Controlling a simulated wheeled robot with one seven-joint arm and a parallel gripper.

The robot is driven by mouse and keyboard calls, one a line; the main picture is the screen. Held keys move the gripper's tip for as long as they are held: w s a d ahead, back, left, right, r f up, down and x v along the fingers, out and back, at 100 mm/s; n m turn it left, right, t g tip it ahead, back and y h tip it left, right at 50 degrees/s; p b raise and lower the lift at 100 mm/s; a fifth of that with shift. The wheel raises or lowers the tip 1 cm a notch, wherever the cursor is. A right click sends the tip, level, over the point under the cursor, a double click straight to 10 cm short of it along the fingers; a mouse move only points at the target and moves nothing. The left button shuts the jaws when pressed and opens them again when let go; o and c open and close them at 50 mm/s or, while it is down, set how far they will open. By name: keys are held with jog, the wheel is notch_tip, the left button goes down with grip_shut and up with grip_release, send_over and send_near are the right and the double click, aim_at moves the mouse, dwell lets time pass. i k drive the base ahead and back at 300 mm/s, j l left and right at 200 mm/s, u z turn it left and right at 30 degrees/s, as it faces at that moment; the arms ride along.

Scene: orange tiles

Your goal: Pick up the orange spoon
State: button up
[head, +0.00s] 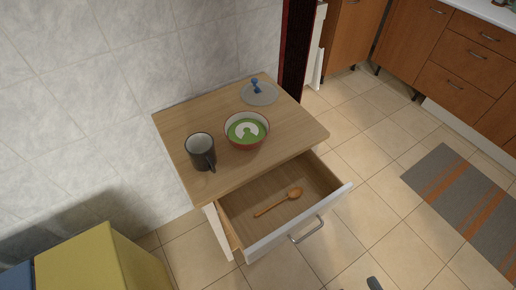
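The orange spoon (279,202) lies in the open drawer (245,206) of a small wooden-topped cabinet, in the head view. Its bowl points to the upper right and its handle to the lower left. Nothing covers it. My gripper is not recognisable in this view. A small dark piece shows at the bottom edge, right of centre; I cannot tell what it is.
On the cabinet top (183,120) stand a dark mug (201,153), a bowl (247,130) with green inside and a grey disc (259,93) with a blue knob. The drawer front has a metal handle (307,231). Tiled floor (345,165) is clear to the right, before a striped rug (462,205).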

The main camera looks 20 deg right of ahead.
aim_at(295, 192)
jog(key=i+l+u, duration=0.5)
jog(key=l+u, duration=0.1)
jog(key=u, duration=0.85)
jog(key=l+u, duration=0.1)
jog(key=i+l, duration=0.05)
